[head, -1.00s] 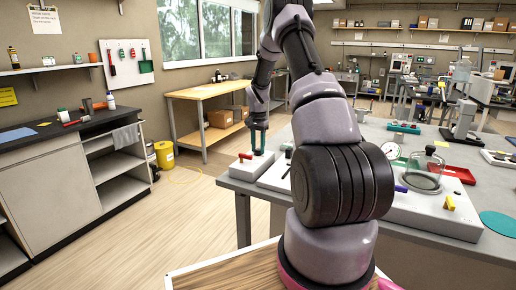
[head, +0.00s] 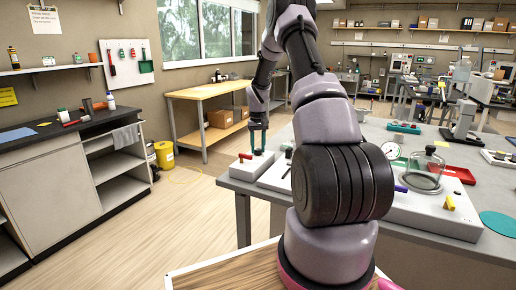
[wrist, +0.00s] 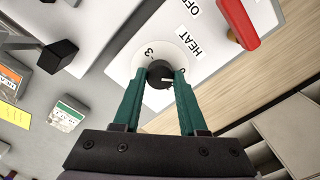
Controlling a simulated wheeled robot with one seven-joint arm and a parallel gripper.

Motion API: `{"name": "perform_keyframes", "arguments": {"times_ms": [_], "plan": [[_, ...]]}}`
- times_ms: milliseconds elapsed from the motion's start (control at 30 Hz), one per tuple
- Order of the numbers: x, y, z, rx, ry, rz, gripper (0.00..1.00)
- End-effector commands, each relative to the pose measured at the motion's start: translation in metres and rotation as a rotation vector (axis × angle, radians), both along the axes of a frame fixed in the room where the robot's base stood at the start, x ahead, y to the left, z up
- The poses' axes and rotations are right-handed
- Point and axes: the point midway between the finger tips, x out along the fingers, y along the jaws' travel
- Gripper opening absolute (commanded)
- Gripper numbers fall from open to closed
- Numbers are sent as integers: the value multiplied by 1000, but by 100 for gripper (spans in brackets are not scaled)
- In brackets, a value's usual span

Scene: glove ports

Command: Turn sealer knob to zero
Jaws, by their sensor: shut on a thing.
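The sealer (head: 274,177) is a white box at the left end of the grey bench. Its black round knob (wrist: 159,72) sits on a white dial and has a white pointer line. A "3" (wrist: 149,51) is printed on the dial's upper side. The pointer line points right, toward the right finger, where a mark beside the finger is partly hidden. My gripper (wrist: 161,77) is shut on the knob, one teal finger on each side. In the head view my gripper (head: 258,143) is over the sealer, and the knob there is hard to make out.
A red lever (wrist: 238,22) is on the sealer's panel, near the "HEAT" and "OFF" labels. A black block (wrist: 58,55) and a green-labelled box (wrist: 66,114) are to the left. A glass bell jar (head: 424,170) stands farther right on the bench.

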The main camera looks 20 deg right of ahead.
Motion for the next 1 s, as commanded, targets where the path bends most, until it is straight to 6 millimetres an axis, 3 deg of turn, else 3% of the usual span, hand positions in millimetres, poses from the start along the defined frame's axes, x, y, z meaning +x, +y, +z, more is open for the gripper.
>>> {"name": "perform_keyframes", "arguments": {"times_ms": [733, 767, 800, 1000], "plan": [[1, 0, 1, -1, -2, 87, 0], [1, 0, 1, -1, -2, 87, 53], [1, 0, 1, -1, -2, 86, 68], [0, 0, 0, 0, -1, 86, 71]]}}
